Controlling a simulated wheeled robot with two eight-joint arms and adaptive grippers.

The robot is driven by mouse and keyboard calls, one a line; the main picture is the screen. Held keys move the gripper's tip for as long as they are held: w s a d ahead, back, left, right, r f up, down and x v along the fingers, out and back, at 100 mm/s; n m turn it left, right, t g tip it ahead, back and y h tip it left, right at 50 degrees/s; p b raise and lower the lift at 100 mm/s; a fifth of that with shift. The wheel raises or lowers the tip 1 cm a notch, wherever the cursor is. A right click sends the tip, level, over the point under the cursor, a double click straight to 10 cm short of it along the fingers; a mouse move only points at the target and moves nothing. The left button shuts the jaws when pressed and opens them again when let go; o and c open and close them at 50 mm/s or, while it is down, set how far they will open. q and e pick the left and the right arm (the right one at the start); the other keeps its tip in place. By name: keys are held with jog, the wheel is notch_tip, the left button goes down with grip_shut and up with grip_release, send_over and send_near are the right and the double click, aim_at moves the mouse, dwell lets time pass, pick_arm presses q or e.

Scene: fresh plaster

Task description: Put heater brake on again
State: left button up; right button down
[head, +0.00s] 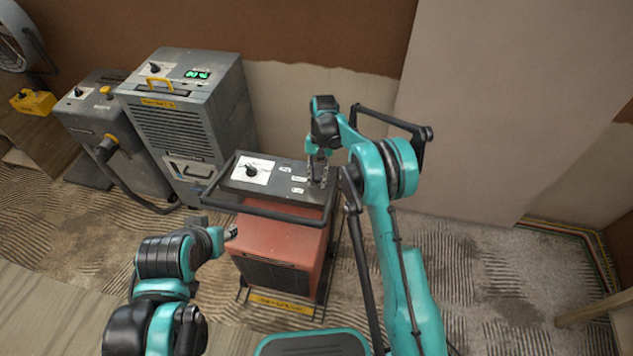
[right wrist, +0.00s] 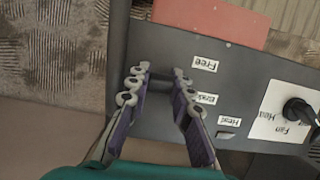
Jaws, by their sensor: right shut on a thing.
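The heater (head: 280,245) is a red box with a dark grey top panel (head: 270,192) and a black tube handle around it. My right gripper (head: 317,178) reaches down to the right end of that panel. In the right wrist view its fingers (right wrist: 160,76) are shut on a small dark part, which I take for the brake lever; it is mostly hidden. Beside the fingers are the labels "Free" (right wrist: 204,62) and "Brake" (right wrist: 206,98); which one the lever points to is unclear. My left gripper (head: 231,233) hangs left of the heater, apart from it; its jaws are too small to read.
A black knob (right wrist: 300,111) sits on a white plate on the panel. A grey dehumidifier (head: 185,125) and a grey vacuum-like machine (head: 115,140) with a hose stand at the left. A pale board (head: 500,110) leans behind at the right.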

jog(key=shift+w+d+g+y, duration=0.15)
jog(key=shift+w+g+y, duration=0.25)
jog(key=shift+g, duration=0.5)
jog(key=c, duration=1.3)
grip_release()
jog(key=shift+v, duration=3.75)
